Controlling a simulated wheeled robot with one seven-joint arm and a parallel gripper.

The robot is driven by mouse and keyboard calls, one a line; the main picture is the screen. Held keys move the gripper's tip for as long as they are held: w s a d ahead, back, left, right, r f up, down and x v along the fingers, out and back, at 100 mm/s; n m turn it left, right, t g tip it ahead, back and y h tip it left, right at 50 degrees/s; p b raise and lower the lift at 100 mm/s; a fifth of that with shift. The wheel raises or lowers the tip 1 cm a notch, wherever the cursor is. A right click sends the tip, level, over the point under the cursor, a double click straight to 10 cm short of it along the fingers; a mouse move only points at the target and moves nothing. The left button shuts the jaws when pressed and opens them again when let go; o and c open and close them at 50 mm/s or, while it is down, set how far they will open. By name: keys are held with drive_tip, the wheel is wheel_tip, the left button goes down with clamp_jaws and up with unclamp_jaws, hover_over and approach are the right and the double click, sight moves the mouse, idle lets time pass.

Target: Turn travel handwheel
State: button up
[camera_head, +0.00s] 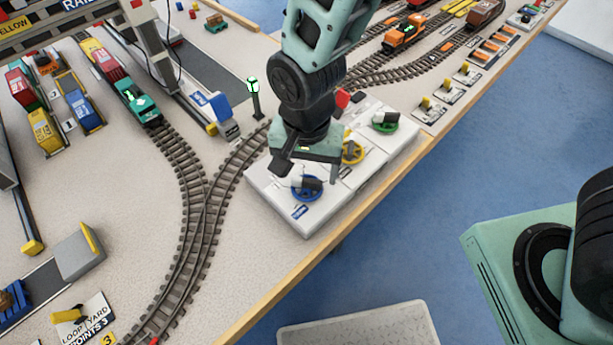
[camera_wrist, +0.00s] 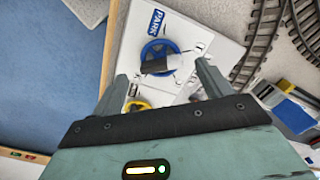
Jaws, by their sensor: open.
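A blue handwheel (camera_head: 297,193) sits at the near end of a white control panel (camera_head: 284,211). A yellow handwheel (camera_head: 355,156) and a green handwheel (camera_head: 389,127) stand further along it. I cannot read which one is marked travel. My gripper (camera_head: 308,170) is over the blue wheel, jaws open and empty. In the wrist view the blue wheel (camera_wrist: 146,53) lies just beyond the gap between my fingers (camera_wrist: 165,85), with a dark grip piece across it. The yellow wheel (camera_wrist: 137,104) is partly hidden by my gripper there.
A "PARK" label (camera_wrist: 160,22) is beside the blue wheel. Train tracks (camera_head: 188,250) curve left of the panel, with a small green signal post (camera_head: 254,95) close to my arm. The table's wooden edge (camera_head: 270,290) runs along the right, with blue floor beyond.

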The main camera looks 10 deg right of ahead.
sight(306, 182)
drive_tip(key=shift+f, duration=1.75)
drive_tip(key=c, duration=1)
